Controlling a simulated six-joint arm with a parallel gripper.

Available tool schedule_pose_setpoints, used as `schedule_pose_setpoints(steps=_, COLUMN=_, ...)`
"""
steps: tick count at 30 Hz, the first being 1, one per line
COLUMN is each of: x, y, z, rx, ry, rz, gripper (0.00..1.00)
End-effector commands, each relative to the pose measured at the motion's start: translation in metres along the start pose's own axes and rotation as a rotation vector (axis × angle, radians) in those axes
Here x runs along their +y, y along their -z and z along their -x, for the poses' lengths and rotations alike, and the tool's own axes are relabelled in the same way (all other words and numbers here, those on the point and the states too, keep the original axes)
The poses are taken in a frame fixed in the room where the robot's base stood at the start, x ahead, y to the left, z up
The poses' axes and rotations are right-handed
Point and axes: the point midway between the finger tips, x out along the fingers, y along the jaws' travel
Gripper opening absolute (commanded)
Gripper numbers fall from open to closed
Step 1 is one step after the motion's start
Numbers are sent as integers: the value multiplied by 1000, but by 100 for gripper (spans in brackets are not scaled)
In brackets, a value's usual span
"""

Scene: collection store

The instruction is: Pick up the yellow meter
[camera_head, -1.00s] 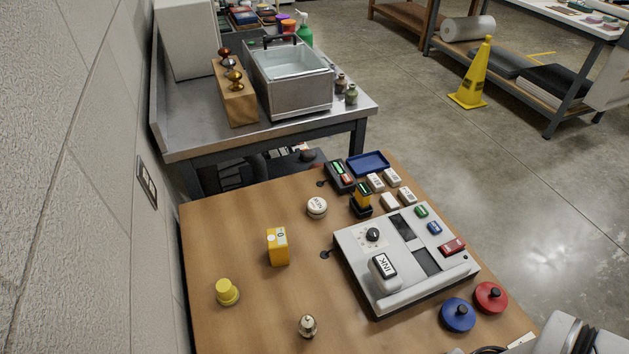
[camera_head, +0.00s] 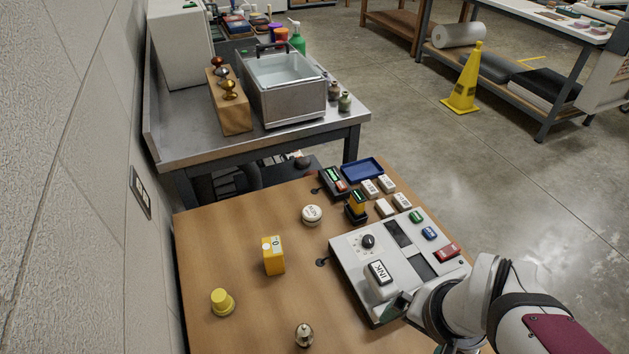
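A yellow box-shaped device (camera_head: 274,260) with a pale panel at its top stands upright on the left-middle of the wooden table (camera_head: 225,245). A smaller device with a yellow body and a green display (camera_head: 358,201) stands in a black base at the back; I cannot tell for sure which of the two is the meter. My arm reaches in from the lower right over the table. My gripper (camera_head: 402,305) is a dark shape at the near edge of the grey console, mostly hidden by my own arm, well right of the yellow box and apart from both devices.
The grey console (camera_head: 351,271) with an INK stamp block fills the table's right. A yellow knob (camera_head: 222,301), a small metal bell-like item (camera_head: 304,335) and a round white item (camera_head: 312,214) stand around the yellow box. Bare wood surrounds it. A wall runs along the left.

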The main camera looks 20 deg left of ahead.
Motion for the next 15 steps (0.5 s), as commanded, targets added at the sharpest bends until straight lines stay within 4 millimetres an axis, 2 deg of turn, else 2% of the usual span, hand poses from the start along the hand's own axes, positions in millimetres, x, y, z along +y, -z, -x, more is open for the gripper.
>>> schedule_pose_setpoints(steps=1, x=-32, y=31, z=-26, rx=75, ry=26, rz=128, gripper=100)
schedule_pose_setpoints(steps=2, x=-56, y=51, z=-42, rx=141, ry=52, rz=205, gripper=100)
schedule_pose_setpoints(steps=3, x=-90, y=72, z=-62, rx=230, ry=93, rz=305, gripper=100)
schedule_pose_setpoints(steps=5, x=-145, y=92, z=-91, rx=359, ry=163, rz=444, gripper=100)
schedule_pose_setpoints(steps=6, x=-180, y=96, z=-108, rx=440, ry=214, rz=529, gripper=100)
schedule_pose_setpoints(steps=9, x=-254, y=86, z=-142, rx=612, ry=339, rz=704, gripper=100)
schedule_pose_setpoints(steps=10, x=-270, y=79, z=-149, rx=652, ry=371, rz=746, gripper=100)
schedule_pose_setpoints(steps=12, x=-298, y=63, z=-160, rx=725, ry=434, rz=820, gripper=100)
schedule_pose_setpoints(steps=15, x=-316, y=49, z=-169, rx=782, ry=483, rz=875, gripper=100)
